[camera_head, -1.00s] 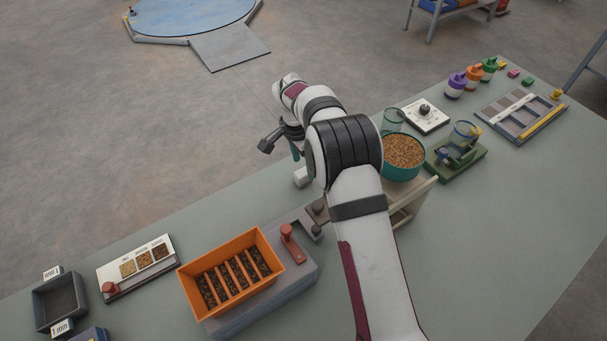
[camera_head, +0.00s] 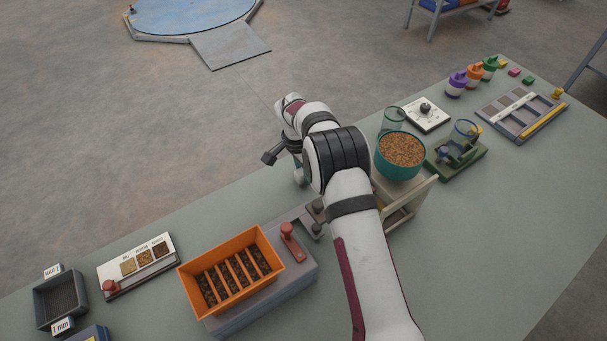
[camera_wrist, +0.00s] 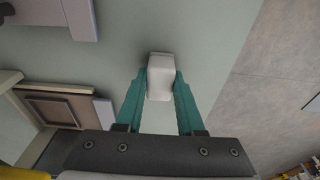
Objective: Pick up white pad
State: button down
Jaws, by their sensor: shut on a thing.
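The white pad (camera_wrist: 160,66) is a small pale block with rounded edges in the upper middle of the wrist view. My gripper (camera_wrist: 160,84) is shut on it, with one teal finger against each side. In the head view my gripper (camera_head: 296,168) is near the far edge of the bench and is mostly hidden behind my arm. Only a small pale bit of the pad shows there. I cannot tell whether the pad touches the bench or is slightly above it.
A teal bowl of grain (camera_head: 402,150) sits on a pale stand right of my arm. An orange bin (camera_head: 231,272) and a red-knobbed lever (camera_head: 291,240) stand to the left. The bench (camera_head: 480,220) is clear at the front right.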

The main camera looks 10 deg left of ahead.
notch_tip(320, 180, up, 10)
dwell(0.5)
